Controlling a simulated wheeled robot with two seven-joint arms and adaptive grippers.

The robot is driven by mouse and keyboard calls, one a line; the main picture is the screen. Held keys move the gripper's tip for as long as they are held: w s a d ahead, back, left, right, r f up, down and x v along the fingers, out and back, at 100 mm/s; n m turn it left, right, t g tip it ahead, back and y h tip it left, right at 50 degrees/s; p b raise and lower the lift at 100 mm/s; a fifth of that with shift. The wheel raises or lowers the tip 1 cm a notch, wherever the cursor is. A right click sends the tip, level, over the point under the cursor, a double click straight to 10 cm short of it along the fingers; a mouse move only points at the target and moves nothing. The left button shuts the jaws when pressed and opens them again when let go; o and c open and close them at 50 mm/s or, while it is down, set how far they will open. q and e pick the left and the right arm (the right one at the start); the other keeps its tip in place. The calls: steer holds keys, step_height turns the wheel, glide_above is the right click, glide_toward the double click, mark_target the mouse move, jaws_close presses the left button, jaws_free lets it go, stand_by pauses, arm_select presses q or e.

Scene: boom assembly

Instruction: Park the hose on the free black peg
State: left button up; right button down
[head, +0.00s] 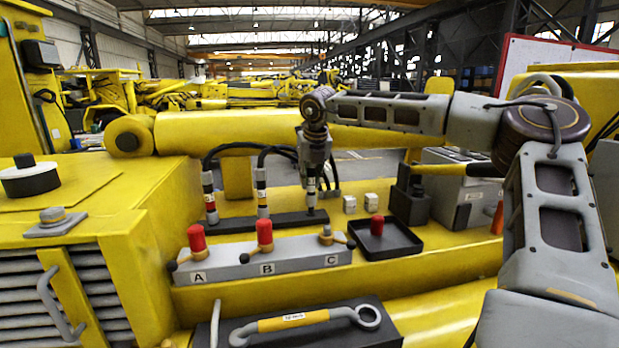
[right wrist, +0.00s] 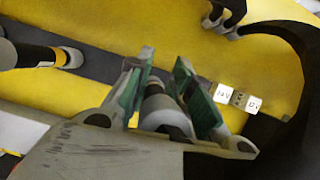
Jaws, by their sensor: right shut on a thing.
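My right gripper (head: 313,164) is shut on the end of a hose (head: 311,188), above the right end of the black peg rail (head: 240,223). In the right wrist view its green pads (right wrist: 168,88) lie on either side of the grey hose coupling (right wrist: 166,112). The hose end points down and meets the rail's right end in the head view; whether it is seated on a peg there, I cannot tell. The peg itself is hidden. Two other hose ends, left (head: 209,197) and middle (head: 262,192), stand upright on the rail. My left gripper is out of view.
In front is a grey valve block (head: 300,250) marked A, B, C, with red caps on A and B and a bare fitting at C. A black tray (head: 405,248) holds a red cap (head: 377,225). Two small white blocks (head: 349,204) and a black holder (head: 410,203) stand right of the rail.

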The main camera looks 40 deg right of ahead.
steer(key=shift+f+b, duration=1.05)
steer(key=shift+f, duration=0.1)
stand_by(1.5)
steer(key=c, duration=1.2)
jaws_free()
steer(key=shift+v, duration=6)
steer(key=shift+a+f, duration=0.1)
steer(key=shift+a, duration=0.05)
